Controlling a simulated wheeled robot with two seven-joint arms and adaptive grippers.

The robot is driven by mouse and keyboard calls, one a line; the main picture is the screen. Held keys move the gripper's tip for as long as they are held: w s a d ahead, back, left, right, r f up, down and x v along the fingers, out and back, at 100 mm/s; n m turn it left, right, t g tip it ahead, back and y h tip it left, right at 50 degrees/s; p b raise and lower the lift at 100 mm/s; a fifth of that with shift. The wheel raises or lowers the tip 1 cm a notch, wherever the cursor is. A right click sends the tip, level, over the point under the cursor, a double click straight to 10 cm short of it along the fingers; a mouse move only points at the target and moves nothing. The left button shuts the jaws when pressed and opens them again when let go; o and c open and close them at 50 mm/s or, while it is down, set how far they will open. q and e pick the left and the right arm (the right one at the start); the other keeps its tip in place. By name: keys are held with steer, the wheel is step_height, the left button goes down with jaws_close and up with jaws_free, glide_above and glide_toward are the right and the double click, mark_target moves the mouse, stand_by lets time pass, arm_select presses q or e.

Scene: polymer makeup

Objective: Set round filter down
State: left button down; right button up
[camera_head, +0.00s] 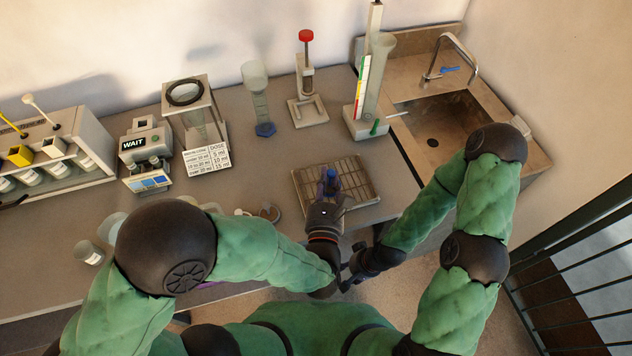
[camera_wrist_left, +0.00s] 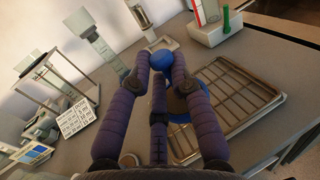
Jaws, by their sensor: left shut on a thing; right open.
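My left gripper (camera_head: 331,180) is above the wire drying rack (camera_head: 362,200), its fingers pointing down. It is shut on a blue, rounded piece (camera_wrist_left: 163,60), which I take to be part of the round filter. In the left wrist view, a brown disc (camera_wrist_left: 185,104) shows between and behind the fingers (camera_wrist_left: 163,64), over the rack's left part (camera_wrist_left: 238,100). The fingers hide much of it, and I cannot tell whether it touches the rack. My right gripper (camera_head: 350,275) is low, near the counter's front edge, beside my left wrist, open and empty.
A dose card (camera_head: 207,158) and a WAIT device (camera_head: 145,155) stand left. A glass cylinder (camera_head: 260,100), a red-topped stand (camera_head: 307,95) and a tall tube stand (camera_head: 370,85) line the back. A sink (camera_head: 435,118) is right. A small brown round item (camera_head: 269,212) lies left of the rack.

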arm_select(q)
steer(key=w+a+f+b, duration=0.1)
steer(key=w+f, duration=0.1)
steer(key=w+a+f+b, duration=0.1)
steer(key=f, duration=0.1)
steer(key=w+f+b, duration=0.1)
steer(key=w+f, duration=0.1)
steer(key=shift+w+a+f, duration=0.3)
steer(key=shift+a, duration=0.1)
step_height(320, 180, down, 3)
steer(key=shift+w+f+b, duration=0.1)
steer(key=shift+b, duration=0.7)
steer(key=shift+f, duration=0.1)
steer(key=c, duration=1.2)
jaws_free()
steer(key=shift+o, duration=0.4)
steer(key=shift+r, duration=0.2)
